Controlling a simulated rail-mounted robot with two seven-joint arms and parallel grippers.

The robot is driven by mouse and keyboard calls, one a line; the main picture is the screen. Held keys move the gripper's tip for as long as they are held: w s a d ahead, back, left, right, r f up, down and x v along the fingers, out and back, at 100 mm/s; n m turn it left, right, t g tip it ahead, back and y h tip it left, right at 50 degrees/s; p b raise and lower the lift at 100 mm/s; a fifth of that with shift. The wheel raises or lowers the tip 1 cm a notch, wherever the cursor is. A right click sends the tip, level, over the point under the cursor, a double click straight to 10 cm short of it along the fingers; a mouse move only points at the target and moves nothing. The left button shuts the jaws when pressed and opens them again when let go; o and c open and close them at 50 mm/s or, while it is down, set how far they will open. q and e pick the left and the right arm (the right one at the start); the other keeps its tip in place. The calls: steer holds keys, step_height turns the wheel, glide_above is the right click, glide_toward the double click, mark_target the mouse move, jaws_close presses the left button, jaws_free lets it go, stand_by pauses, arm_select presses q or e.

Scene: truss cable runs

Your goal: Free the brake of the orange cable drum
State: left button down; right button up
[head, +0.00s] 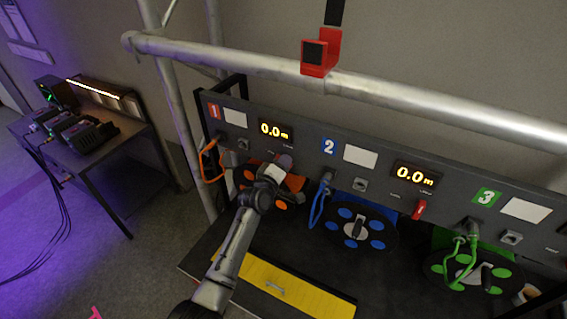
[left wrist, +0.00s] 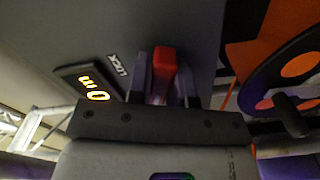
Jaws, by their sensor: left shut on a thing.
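The orange cable drum (head: 281,205) sits under the panel marked 1, partly hidden behind my left arm. It also shows at the right of the left wrist view (left wrist: 297,66), with a dark crank handle (left wrist: 292,116). My left gripper (head: 284,162) is at the panel just above the drum, right below the first display. In the left wrist view the red brake lever (left wrist: 164,62) stands between its fingers (left wrist: 166,88), and the gripper is shut on it. A LOCK label (left wrist: 117,65) is beside the lever. In the head view the gripper hides this lever. My right gripper is not in view.
The blue drum (head: 347,214) and green drum (head: 499,272) stand to the right, with another red lever (head: 419,209) above the blue one. Orange cable (head: 206,166) hangs at the left. A truss tube (head: 240,58) with a red clamp (head: 319,54) crosses above. A yellow strip (head: 262,275) lies in front.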

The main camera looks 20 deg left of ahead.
arm_select(q)
steer(key=shift+n+p, duration=0.3)
steer(key=shift+n, duration=1.9)
steer(key=c, duration=1)
jaws_free()
steer(key=shift+c, duration=0.2)
steer(key=s+a+b, duration=0.1)
steer(key=s+a, duration=0.1)
steer(key=s, duration=1.1)
steer(key=shift+s, duration=0.4)
